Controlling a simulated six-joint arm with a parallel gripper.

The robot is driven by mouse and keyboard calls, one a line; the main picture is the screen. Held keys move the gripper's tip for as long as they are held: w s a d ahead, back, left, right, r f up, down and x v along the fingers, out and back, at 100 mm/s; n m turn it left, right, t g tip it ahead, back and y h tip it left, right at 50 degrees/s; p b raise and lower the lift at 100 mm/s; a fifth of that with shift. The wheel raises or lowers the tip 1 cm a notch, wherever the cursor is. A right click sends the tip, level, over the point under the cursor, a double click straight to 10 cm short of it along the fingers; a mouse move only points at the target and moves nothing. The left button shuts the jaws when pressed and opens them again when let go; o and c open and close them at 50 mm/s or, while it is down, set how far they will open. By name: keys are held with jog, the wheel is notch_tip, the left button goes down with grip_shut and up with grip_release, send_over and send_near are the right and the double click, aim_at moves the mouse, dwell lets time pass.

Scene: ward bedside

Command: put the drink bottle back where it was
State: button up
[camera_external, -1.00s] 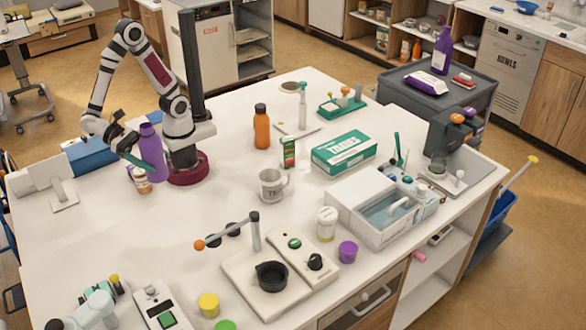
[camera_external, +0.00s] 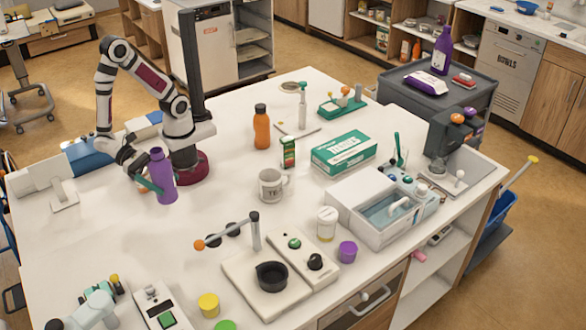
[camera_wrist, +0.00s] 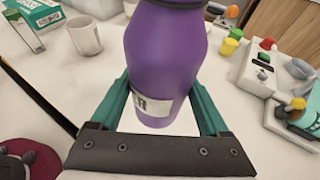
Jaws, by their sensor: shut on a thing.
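The drink bottle I hold is purple with a dark cap and a pale label; it shows in the external view (camera_external: 162,178) at the left of the white table, in front of my base. My gripper (camera_external: 150,186) is shut on it, and the bottle stands roughly upright. In the wrist view the bottle (camera_wrist: 166,55) fills the middle between the two green fingers of my gripper (camera_wrist: 160,105). I cannot tell whether its bottom touches the table. A small jar is mostly hidden behind the bottle and gripper.
An orange bottle (camera_external: 261,127), a green carton (camera_external: 288,152) and a grey mug (camera_external: 271,185) stand to the right. A tissue box (camera_external: 344,152) lies beyond. Another purple bottle (camera_external: 442,50) stands on the dark cart.

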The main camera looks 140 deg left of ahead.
jog(key=shift+w+a+f, duration=0.8)
jog(key=shift+w+f, duration=0.2)
jog(key=shift+f, duration=0.4)
jog(key=shift+w+a+f, duration=0.75)
jog(key=shift+w+f, duration=0.2)
jog(key=shift+f, duration=0.5)
jog(key=shift+w+a+f, duration=0.8)
jog(key=shift+w+f, duration=0.2)
jog(key=shift+f, duration=0.4)
jog(key=o, duration=1.6)
jog(key=shift+f, duration=0.15)
jog(key=shift+c, duration=0.2)
jog(key=shift+s+d+r, duration=0.1)
jog(key=shift+r, duration=0.15)
jog(key=v, duration=1.1)
jog(key=shift+s+d, duration=0.15)
jog(key=shift+s, duration=0.2)
jog(key=shift+r, duration=0.15)
